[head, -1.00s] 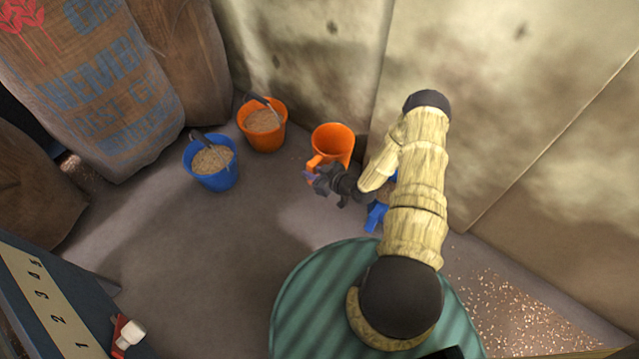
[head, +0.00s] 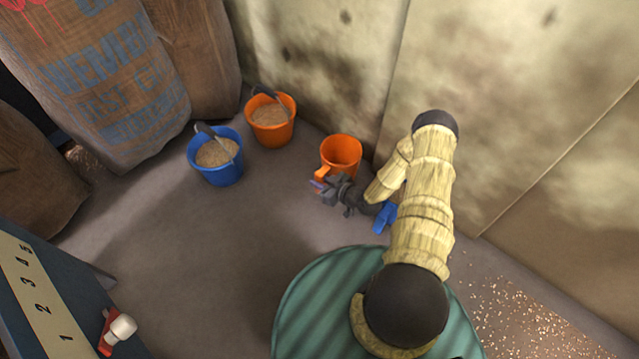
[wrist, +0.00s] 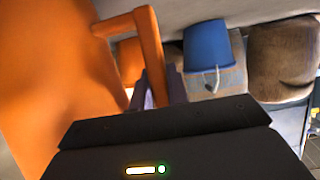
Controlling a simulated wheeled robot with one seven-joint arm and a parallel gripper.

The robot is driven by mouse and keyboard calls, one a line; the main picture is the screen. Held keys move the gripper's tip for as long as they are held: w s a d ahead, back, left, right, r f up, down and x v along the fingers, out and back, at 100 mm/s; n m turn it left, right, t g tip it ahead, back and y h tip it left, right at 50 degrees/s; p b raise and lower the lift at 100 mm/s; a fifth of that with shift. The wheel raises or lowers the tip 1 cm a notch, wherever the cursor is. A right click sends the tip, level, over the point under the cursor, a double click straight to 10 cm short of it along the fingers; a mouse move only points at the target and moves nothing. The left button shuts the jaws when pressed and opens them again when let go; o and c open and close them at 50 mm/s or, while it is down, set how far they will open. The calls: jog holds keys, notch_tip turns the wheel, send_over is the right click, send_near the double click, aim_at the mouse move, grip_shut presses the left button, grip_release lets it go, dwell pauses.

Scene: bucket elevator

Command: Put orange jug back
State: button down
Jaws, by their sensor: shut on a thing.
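The orange jug (head: 342,151) stands upright and looks empty, near the back wall in the head view. My gripper (head: 320,185) is shut on the jug's handle, which faces the front left. In the wrist view the jug (wrist: 45,80) fills the left side, and its handle (wrist: 150,40) runs down to my gripper's fingers (wrist: 158,90). I cannot tell whether the jug's base touches the floor. A blue jug (head: 384,217) is partly hidden behind my arm.
An orange bucket (head: 271,133) and a blue bucket (head: 222,172), both filled with grain and holding scoops, stand to the left. Sacks (head: 100,70) lean at the back left. A numbered panel (head: 45,300) is at the lower left. Grain lies spilled (head: 520,310) at the right. The middle floor is clear.

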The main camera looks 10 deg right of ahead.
jog(key=shift+r, duration=0.1)
jog(key=c, duration=1.4)
grip_release()
jog(key=shift+o, duration=0.2)
jog(key=shift+s+d+r, duration=0.1)
jog(key=shift+d+r, duration=0.05)
jog(key=p+v, duration=0.5)
jog(key=v, duration=0.6)
jog(key=shift+s+d+p, duration=0.2)
jog(key=shift+s+p, duration=0.05)
jog(key=shift+p, duration=0.15)
